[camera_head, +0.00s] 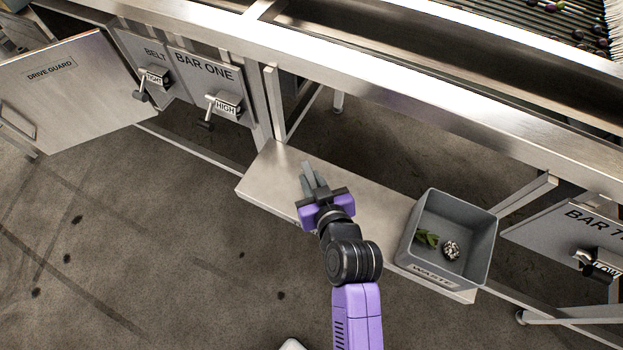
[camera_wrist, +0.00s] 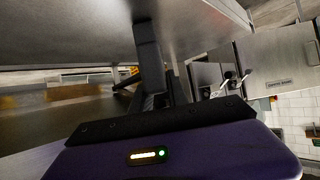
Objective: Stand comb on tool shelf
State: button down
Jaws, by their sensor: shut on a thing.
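My gripper (camera_head: 314,180) is over the left part of the tool shelf (camera_head: 265,190), a low bare metal ledge below the machine. Its fingers point away from me, toward the machine. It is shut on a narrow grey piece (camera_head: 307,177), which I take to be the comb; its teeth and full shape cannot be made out. In the wrist view my gripper (camera_wrist: 165,75) shows dark fingers close together, with the held thing hardly distinguishable from them. Whether the piece touches the shelf cannot be told.
A grey waste bin (camera_head: 410,240) stands on the shelf's right part, with leaves (camera_head: 427,238) and a pale lump (camera_head: 452,250) inside. The machine's long metal rail (camera_head: 350,85) runs above the shelf. The drive guard panel (camera_head: 75,95) stands out at left.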

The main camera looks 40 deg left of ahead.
jog(key=c, duration=1.3)
grip_release()
jog(key=shift+f, duration=0.1)
jog(key=shift+r, duration=0.25)
jog(key=v, duration=1.2)
jog(key=shift+s+f, duration=0.1)
jog(key=shift+f, duration=0.1)
